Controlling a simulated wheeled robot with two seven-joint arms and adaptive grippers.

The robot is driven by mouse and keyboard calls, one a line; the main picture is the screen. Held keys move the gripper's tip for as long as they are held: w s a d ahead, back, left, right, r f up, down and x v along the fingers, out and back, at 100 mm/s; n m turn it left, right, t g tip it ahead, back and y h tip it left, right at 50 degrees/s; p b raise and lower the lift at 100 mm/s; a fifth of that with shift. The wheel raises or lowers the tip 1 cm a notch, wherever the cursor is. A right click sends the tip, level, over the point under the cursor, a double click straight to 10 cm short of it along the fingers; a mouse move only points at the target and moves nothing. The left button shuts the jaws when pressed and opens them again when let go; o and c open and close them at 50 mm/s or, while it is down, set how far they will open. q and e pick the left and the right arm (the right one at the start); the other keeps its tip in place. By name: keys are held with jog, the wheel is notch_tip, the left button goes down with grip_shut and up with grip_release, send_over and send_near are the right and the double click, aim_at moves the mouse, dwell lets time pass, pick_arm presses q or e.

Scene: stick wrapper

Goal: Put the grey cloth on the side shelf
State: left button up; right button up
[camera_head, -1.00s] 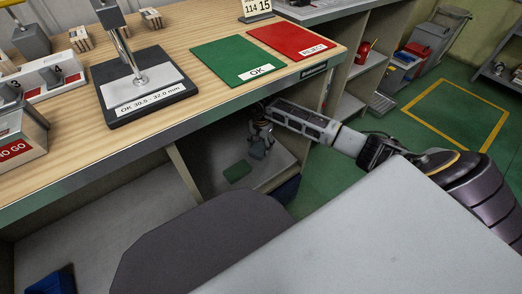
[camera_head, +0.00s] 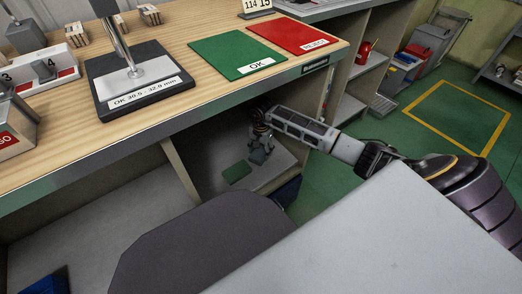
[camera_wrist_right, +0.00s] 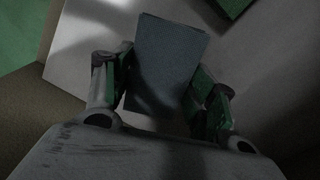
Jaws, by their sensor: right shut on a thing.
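The grey cloth (camera_wrist_right: 167,62) is a folded blue-grey pad between the fingers of my right gripper (camera_wrist_right: 160,88) in the right wrist view. In the head view my right gripper (camera_head: 262,140) reaches under the bench from the right. It is shut on the grey cloth (camera_head: 259,155), which hangs below the fingers. The cloth is at or just above the side shelf (camera_head: 270,176); I cannot tell if it touches. My left gripper is not in view.
A green cloth (camera_head: 237,172) lies on the shelf, left of the grey one; its corner shows in the right wrist view (camera_wrist_right: 234,4). The bench top (camera_head: 160,130) overhangs the shelf. An upright panel (camera_head: 180,170) bounds the shelf on the left. A dark blue bin (camera_head: 287,190) is at right.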

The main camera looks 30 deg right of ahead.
jog(key=o, duration=1.2)
